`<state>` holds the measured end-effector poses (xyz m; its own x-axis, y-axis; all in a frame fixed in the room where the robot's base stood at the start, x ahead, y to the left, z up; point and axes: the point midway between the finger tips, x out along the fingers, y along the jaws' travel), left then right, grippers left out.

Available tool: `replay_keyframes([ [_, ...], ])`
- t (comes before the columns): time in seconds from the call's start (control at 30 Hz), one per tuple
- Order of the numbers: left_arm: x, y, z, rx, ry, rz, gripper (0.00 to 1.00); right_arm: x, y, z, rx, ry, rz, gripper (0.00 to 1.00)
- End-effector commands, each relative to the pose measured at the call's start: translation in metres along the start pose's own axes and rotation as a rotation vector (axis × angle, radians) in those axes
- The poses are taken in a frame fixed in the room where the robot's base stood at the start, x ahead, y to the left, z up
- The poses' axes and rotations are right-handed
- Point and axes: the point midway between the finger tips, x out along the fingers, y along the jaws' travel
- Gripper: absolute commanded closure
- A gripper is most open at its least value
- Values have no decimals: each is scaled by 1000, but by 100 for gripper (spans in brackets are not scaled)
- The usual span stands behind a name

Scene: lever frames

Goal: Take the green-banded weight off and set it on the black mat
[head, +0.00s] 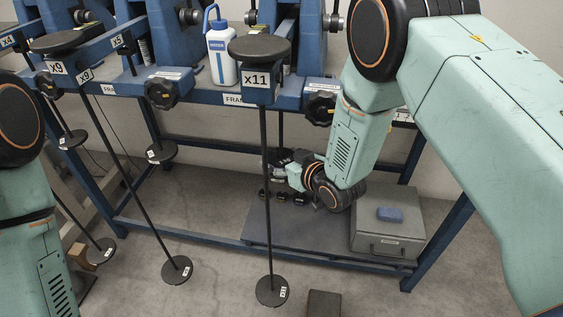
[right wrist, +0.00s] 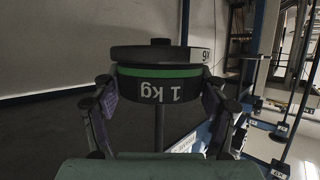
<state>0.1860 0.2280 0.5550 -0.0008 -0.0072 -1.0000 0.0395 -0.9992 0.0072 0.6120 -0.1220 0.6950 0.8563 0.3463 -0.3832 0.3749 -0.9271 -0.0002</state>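The green-banded weight (right wrist: 160,88) is a black disc marked 1 kg, with a green stripe along its edge. In the right wrist view it sits against a black hanger plate (right wrist: 152,53), with the hanger rod (right wrist: 158,128) running through it. My right gripper (right wrist: 160,92) has a finger on each side of the weight, the pads against its rim. In the head view my right gripper (head: 291,178) is low under the bench, by a hanging rod, and the weight is too small to make out. My left gripper is out of view.
Several hangers with black plates hang in front of the blue bench, the x11 hanger (head: 270,291) in front of my right gripper's area.

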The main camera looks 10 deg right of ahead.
Motion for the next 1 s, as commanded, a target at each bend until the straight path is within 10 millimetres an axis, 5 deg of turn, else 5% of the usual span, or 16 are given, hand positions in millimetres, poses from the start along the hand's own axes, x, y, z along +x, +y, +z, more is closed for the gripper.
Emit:
replay_keyframes([
  [0.67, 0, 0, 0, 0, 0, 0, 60, 0, 0, 0, 0, 0, 0, 90],
  [1.0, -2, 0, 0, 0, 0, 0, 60, -1, 1, -7, -2, 9, 1, 90],
])
